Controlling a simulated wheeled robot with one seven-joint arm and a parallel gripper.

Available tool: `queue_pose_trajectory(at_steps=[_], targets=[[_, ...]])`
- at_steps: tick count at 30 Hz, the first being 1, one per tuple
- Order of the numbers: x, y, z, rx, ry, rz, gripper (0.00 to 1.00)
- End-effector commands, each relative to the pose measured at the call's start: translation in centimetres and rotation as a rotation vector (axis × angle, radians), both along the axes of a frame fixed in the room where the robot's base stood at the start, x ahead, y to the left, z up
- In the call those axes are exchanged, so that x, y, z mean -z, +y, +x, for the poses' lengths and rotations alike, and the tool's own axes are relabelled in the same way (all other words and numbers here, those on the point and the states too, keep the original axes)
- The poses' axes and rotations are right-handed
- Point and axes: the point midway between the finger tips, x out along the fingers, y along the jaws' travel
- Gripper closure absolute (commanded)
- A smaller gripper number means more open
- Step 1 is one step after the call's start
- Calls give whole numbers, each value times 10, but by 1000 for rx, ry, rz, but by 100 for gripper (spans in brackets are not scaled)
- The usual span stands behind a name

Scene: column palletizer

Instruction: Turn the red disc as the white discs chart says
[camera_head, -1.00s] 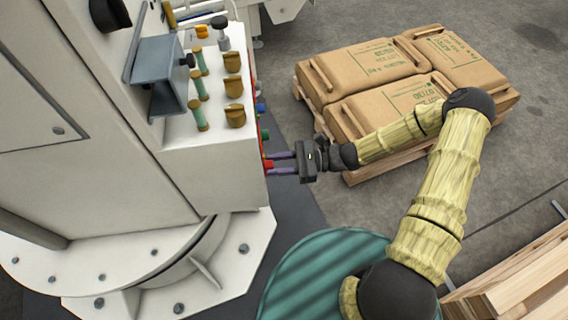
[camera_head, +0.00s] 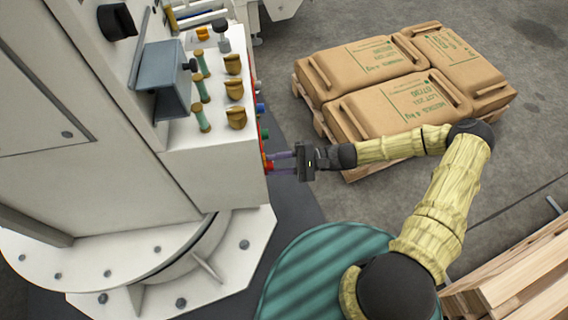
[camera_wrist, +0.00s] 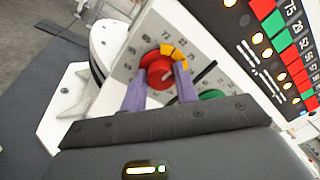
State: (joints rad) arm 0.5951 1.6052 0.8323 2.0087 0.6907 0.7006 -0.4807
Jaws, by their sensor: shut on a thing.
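The red disc (camera_wrist: 158,71) is a knob on the white panel of the machine, with a numbered scale around it and a yellow arc (camera_wrist: 174,51) at its upper right. My gripper (camera_wrist: 161,78) has its two purple fingers on either side of the red disc, shut on it. In the head view my gripper (camera_head: 273,162) reaches the cabinet's right side, and only a little of the red disc (camera_head: 266,163) shows. A chart (camera_wrist: 270,45) on a dark board at the upper right has red and green tiles, numbers and small pale discs; it is cut off by the frame.
A green disc (camera_wrist: 212,95) with a dark pointer sits just right of the red one. Blue and green knobs also line the cabinet side. Ochre and green handles stand on the cabinet top (camera_head: 235,117). Sacks on a pallet (camera_head: 400,105) lie behind my arm.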

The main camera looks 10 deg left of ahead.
Motion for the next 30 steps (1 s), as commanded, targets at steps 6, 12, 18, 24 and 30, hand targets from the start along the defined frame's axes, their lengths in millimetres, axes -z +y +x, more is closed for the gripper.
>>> queue_pose_trajectory(at_steps=[6,12,18,24,30], targets=[[0,0,-4,-8,-80,30,93],[0,0,-4,-9,-108,39,93],[0,1,-3,-7,-110,39,93],[-1,0,-2,-3,-108,39,54],[0,-2,0,2,-108,37,48]])
